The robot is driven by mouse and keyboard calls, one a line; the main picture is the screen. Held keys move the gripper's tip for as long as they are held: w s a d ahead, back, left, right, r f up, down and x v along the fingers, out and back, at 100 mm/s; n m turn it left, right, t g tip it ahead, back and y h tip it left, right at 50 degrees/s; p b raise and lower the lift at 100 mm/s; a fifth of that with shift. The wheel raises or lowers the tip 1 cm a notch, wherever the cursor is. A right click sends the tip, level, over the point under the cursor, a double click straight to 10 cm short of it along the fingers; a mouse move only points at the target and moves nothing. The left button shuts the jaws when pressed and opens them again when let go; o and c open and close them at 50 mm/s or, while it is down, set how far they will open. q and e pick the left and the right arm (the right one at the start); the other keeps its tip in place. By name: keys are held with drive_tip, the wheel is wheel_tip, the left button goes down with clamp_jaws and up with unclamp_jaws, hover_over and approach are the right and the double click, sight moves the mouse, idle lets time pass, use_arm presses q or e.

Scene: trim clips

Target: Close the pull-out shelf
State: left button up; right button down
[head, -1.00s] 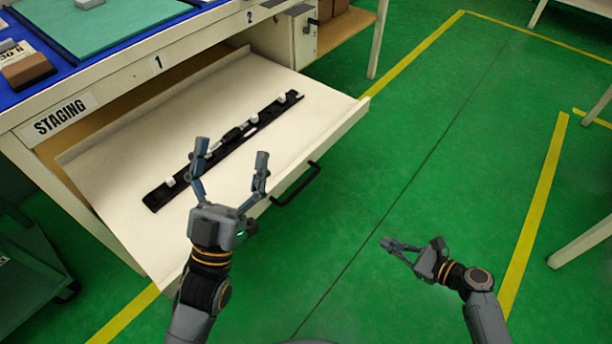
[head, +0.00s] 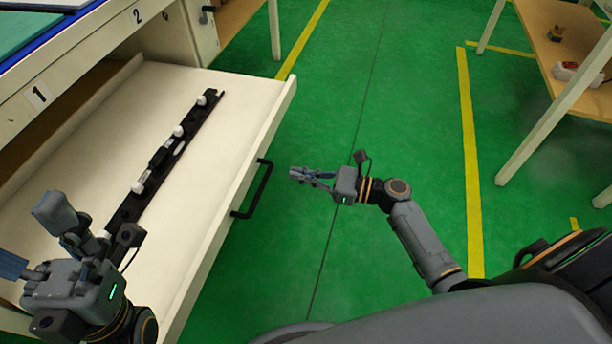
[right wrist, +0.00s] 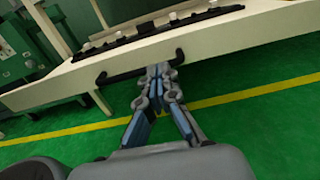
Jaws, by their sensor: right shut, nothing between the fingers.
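The pull-out shelf (head: 215,135) is a cream drawer under the bench and stands pulled out. Its black bar handle (head: 264,178) is on the front face; it also shows in the right wrist view (right wrist: 112,79). A black trim strip with several white clips (head: 165,158) lies on the shelf. My right gripper (head: 295,174) is shut and empty, just in front of the handle, fingers pointing at the shelf front. In the right wrist view its fingertips (right wrist: 158,71) overlap the handle's right end; I cannot tell if they touch. My left gripper (head: 32,236) is open and empty over the shelf's near left part.
The bench (head: 75,75) with labels 1 and 2 stands behind the shelf. Green floor (head: 350,100) with yellow lines is clear in front of the shelf. A wooden-topped table (head: 560,75) with small items stands at the right.

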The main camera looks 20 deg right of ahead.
sight(252, 164)
drive_tip(key=b+x, duration=0.2)
drive_tip(key=x, duration=0.7)
drive_tip(key=shift+f, duration=0.1)
drive_tip(key=shift+w+a, duration=0.2)
drive_tip(key=shift+a, duration=0.05)
